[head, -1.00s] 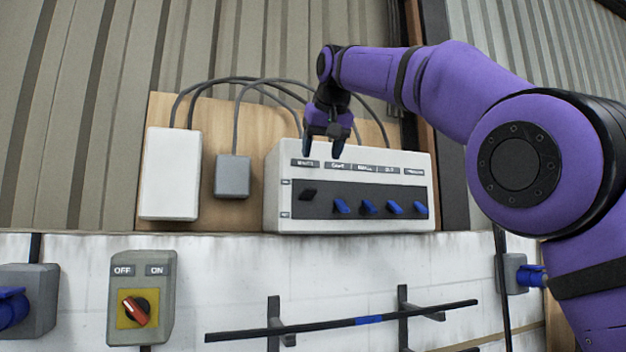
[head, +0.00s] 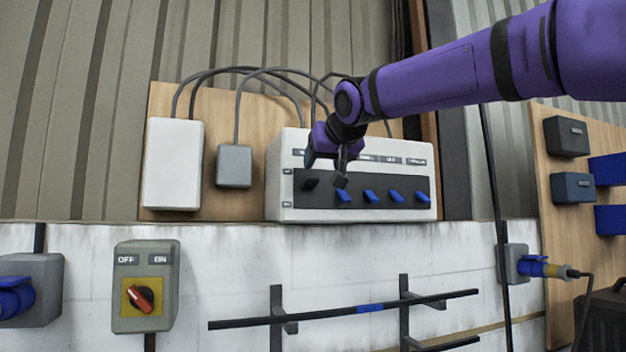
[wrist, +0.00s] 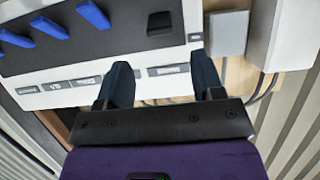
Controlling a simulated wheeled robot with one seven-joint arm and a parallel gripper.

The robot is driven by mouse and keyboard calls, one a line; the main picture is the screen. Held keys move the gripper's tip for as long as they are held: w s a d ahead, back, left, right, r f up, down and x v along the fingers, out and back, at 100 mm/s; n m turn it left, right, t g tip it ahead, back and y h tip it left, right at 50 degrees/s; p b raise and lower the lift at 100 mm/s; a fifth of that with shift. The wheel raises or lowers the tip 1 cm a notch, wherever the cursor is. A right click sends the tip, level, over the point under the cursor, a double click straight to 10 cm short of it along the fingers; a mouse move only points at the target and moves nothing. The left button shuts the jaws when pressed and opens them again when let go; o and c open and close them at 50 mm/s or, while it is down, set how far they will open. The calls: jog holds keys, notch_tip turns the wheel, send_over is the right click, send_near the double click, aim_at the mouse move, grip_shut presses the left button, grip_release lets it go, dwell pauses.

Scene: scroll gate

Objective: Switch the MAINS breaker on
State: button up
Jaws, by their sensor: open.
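The white breaker box (head: 278,165) is mounted on a wooden board. The black breaker lever (head: 310,184) is leftmost in its dark strip, under the label that reads like MAINS in the earlier head frame. It also shows in the wrist view (wrist: 160,23), beyond the fingertips and between their lines. Its on or off position is too small to read. My gripper (head: 326,169) is open and empty, in front of the box just above the black lever. In the wrist view my gripper (wrist: 162,72) has its two fingers apart, with the label row behind them.
Several blue levers (head: 371,196) sit right of the black one. A grey box (head: 234,166) and a white box (head: 172,164) hang to the left, with cables above. A red rotary switch (head: 141,298) is below left. A rail (head: 340,311) runs below the breaker box.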

aim_at(313, 178)
jog(key=x, duration=0.8)
jog(key=shift+d+f, duration=0.1)
